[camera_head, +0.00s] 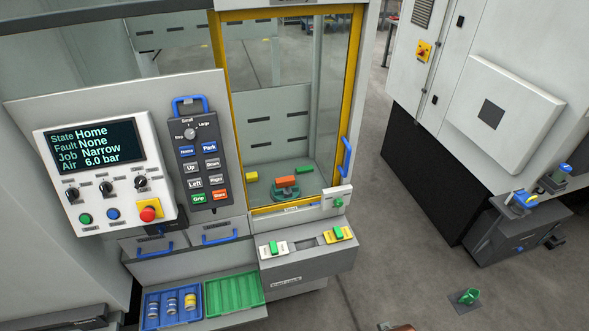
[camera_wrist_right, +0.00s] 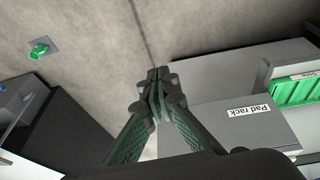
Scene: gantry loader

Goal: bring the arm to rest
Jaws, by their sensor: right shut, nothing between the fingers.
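My right gripper (camera_wrist_right: 157,82) shows in the right wrist view with its two green-and-black fingers together and nothing between them. It hangs over the grey concrete floor, beside the grey box labelled "Pad rack" (camera_wrist_right: 215,125), and appears apart from it. No gripper is clearly visible in the head view. My left gripper is not in either view.
The control panel (camera_head: 48,180) reads Home, None, Narrow, 6.0 bar. A handheld pendant (camera_head: 229,142) hangs beside the yellow-framed door (camera_head: 222,75). Blue (camera_head: 150,322) and green (camera_head: 262,293) trays sit below. A green floor fixture (camera_head: 468,297) stands right.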

